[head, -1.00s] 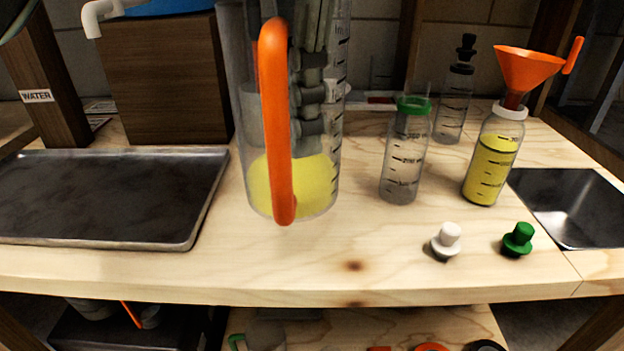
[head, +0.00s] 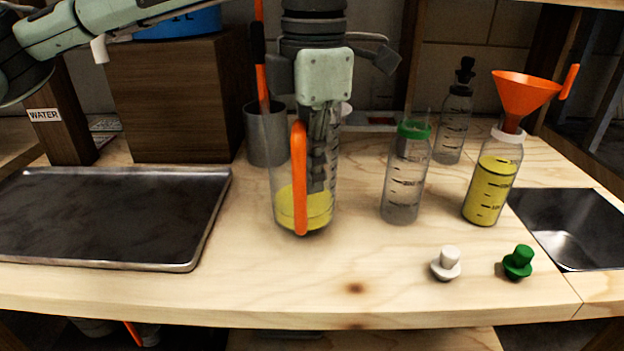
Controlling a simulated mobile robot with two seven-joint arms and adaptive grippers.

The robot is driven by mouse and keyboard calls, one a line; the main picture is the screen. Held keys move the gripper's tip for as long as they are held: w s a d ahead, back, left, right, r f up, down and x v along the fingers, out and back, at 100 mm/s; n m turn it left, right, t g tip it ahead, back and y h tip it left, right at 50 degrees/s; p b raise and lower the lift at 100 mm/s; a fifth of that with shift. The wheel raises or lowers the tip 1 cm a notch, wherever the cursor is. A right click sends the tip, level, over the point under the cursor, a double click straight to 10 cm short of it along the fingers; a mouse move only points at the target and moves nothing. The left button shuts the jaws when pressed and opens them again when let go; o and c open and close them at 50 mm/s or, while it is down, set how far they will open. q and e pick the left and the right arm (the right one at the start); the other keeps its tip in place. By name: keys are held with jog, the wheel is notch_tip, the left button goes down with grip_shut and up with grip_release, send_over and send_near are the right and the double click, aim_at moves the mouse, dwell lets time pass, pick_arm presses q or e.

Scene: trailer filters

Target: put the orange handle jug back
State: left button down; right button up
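The orange handle jug (head: 287,207) is clear, with a long orange handle facing me and some yellow liquid in the bottom. It is upright over the middle of the wooden bench; whether its base touches the wood is hard to tell. My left gripper (head: 318,170) points down at the jug, its fingers showing through the clear wall behind the handle. It appears shut on the jug, though the exact contact is hidden. My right gripper is not in view.
A metal cup (head: 263,135) stands just behind the jug. A green-collared bottle (head: 403,185), a yellow-filled bottle (head: 490,190) with an orange funnel (head: 525,95), and white (head: 446,264) and green stoppers (head: 518,262) are right. A dark tray (head: 100,215) lies left.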

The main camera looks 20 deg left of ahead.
pick_arm(q)
jog(key=shift+f, duration=0.95)
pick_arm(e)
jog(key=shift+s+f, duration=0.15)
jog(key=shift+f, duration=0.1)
pick_arm(q)
jog(key=shift+f, duration=0.1)
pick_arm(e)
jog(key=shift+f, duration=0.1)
pick_arm(q)
jog(key=c, duration=2.1)
grip_release()
jog(key=o, duration=0.4)
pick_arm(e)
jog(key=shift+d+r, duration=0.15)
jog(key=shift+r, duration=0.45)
